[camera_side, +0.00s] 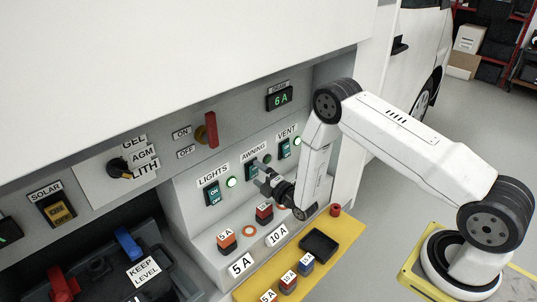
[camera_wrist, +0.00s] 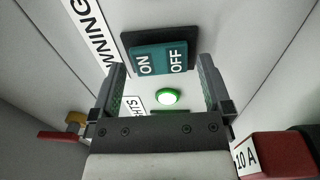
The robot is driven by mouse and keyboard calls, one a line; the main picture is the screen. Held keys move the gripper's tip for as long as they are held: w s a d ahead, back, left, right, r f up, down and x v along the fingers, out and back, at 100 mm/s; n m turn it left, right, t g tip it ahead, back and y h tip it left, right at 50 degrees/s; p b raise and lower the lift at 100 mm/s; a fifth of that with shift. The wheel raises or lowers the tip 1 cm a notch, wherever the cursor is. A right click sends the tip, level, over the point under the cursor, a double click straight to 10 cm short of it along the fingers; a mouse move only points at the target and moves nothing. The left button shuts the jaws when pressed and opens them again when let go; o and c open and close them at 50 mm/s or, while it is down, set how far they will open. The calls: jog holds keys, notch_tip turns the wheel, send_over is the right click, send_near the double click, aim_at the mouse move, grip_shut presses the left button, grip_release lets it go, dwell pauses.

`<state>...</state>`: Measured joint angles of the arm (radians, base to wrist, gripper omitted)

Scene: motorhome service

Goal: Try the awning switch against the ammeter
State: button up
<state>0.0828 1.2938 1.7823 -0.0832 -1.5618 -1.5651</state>
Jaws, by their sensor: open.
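The awning switch (camera_side: 249,171) is a teal rocker under an AWNING label, partly hidden by my gripper in the side view. In the wrist view the switch (camera_wrist: 160,58) shows ON and OFF in a black frame. The small lamp (camera_side: 267,158) beside it looks dark. The ammeter (camera_side: 279,99) above reads 6 A in green. My gripper (camera_side: 262,183) is open and empty, just in front of the switch. In the wrist view the fingers (camera_wrist: 161,76) stand apart on either side of the view below the rocker. I cannot tell whether they touch it.
The lights switch (camera_side: 212,193) and vent switch (camera_side: 285,148) flank it, with lit green lamps (camera_side: 231,182) (camera_side: 297,141). Fuses (camera_side: 227,241) (camera_side: 264,213) stand on the ledge below. A yellow mat (camera_side: 335,254) holds a black tray and spare fuses. A red-handled switch (camera_side: 211,130) sticks out above.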

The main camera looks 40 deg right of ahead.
jog(key=shift+w, duration=0.2)
jog(key=c, duration=1.1)
jog(key=shift+r, duration=0.1)
jog(key=shift+g, duration=0.3)
jog(key=shift+r+g, duration=0.1)
jog(key=shift+g, duration=0.3)
